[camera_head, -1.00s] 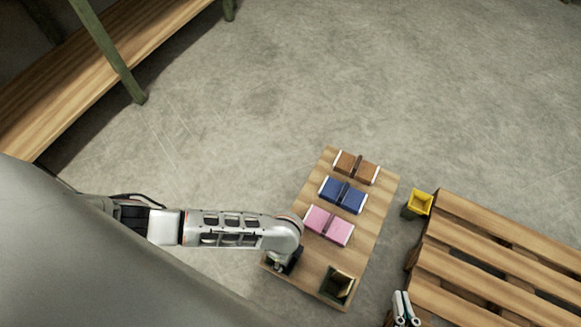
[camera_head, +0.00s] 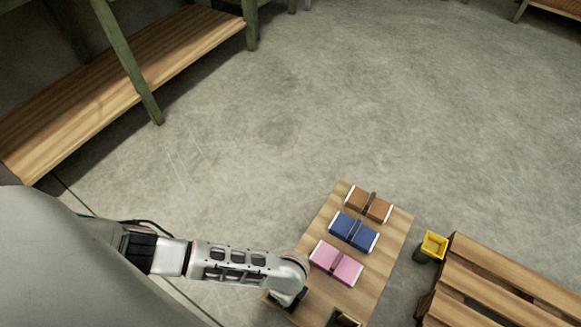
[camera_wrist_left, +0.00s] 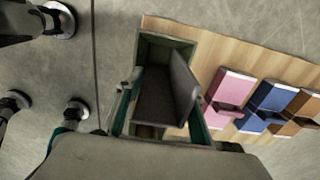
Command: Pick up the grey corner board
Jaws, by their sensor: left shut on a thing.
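The grey corner board (camera_wrist_left: 182,84) shows in the left wrist view as dark grey upright panels that meet at an angle. My left gripper (camera_wrist_left: 160,118) has its teal fingers on either side of it and is shut on it. A dark green-rimmed open box (camera_wrist_left: 166,42) shows right behind the board; I cannot tell whether the board is still inside it. In the head view my left gripper (camera_head: 289,300) is over the near left end of the wooden board, mostly hidden by my wrist, and the grey board is hidden. My right gripper is not in view.
A yellow-rimmed bin (camera_head: 432,246) and a slatted pallet (camera_head: 510,286) stand to the right. A wooden shelf (camera_head: 110,85) is at upper left. Open floor lies beyond.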

